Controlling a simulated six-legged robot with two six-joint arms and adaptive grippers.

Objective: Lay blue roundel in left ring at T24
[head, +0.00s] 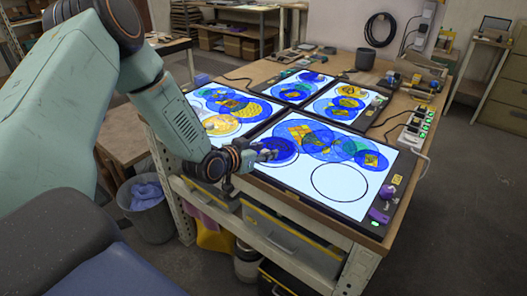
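The nearest glowing panel (297,182) lies at the table's front edge. A dark blue roundel (287,157) lies at or just above its left front area, partly hidden by my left gripper (270,154). It seems to cover the left ring's place; I cannot tell whether it rests flat. My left gripper is low over the panel's left edge with its fingertips at the roundel, and I cannot tell whether they are shut on it. A bare black ring outline (339,182) is to the right. No T24 label is readable. My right gripper is out of view.
Overlapping blue, teal and amber roundels (318,138) cover the back of the near panel. Other lit panels (219,112) stand behind and left. A purple item (379,215) is at the right front corner. A dark cup (365,59) stands at the table's back.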

